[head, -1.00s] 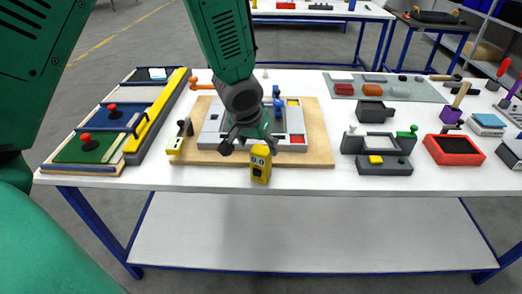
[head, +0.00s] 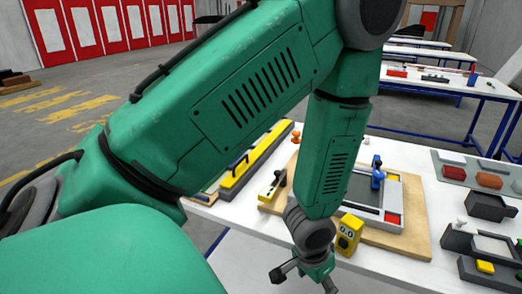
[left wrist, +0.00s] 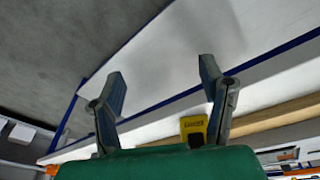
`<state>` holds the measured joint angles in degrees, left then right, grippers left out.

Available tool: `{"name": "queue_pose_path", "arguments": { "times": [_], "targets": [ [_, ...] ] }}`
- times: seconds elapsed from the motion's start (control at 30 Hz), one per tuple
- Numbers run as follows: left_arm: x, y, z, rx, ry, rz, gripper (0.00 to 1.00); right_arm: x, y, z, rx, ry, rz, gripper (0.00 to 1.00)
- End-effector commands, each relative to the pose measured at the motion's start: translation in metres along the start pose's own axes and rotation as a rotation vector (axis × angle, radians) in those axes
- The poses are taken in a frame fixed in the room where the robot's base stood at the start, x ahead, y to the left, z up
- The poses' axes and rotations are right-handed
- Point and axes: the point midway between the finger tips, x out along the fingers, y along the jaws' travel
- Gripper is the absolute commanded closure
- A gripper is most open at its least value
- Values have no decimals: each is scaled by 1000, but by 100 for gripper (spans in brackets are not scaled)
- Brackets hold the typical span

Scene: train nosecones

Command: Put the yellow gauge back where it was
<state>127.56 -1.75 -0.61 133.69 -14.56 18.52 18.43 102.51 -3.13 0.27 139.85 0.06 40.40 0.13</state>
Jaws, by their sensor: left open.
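The yellow gauge (head: 348,234), a small block with a "0.0" display, is at the front edge of the wooden board (head: 412,243) in the head view. Whether it touches the board, I cannot tell. My left gripper (head: 304,281) is open and empty, pointing down just left of the gauge, by the table's front edge. In the left wrist view the two fingers (left wrist: 160,85) are spread apart over bare white table and floor. There the gauge (left wrist: 193,130) shows low in the picture, beside the right finger and partly hidden by it. My right gripper is out of view.
A grey frame (head: 403,200) with blue and red parts lies on the board. A small yellow-and-white device (head: 271,186) and a long yellow bar (head: 255,160) are to the left. Dark fixtures (head: 490,207) stand at right. My left arm hides much of the table.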

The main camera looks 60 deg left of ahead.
Motion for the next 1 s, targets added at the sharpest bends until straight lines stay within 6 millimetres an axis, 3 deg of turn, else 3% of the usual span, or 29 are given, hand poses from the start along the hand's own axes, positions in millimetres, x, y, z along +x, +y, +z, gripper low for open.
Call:
{"name": "queue_pose_path", "arguments": {
  "times": [0.03,0.1,0.2,0.3,0.43,0.77,0.87,1.0],
  "targets": [
    [22,-2,38,11,-48,-1,36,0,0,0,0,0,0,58],
    [41,-5,78,32,-82,-10,36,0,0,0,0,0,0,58],
    [57,-11,125,62,-117,-30,36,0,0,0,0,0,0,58],
    [64,-16,154,87,-140,-49,36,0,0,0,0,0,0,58],
    [67,-20,170,104,-150,-62,36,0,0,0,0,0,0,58],
    [70,-20,170,105,-149,-63,36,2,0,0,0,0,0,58],
    [80,-21,172,105,-149,-63,36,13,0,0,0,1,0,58],
    [110,-23,176,105,-151,-62,36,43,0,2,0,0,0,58]
  ]
}}
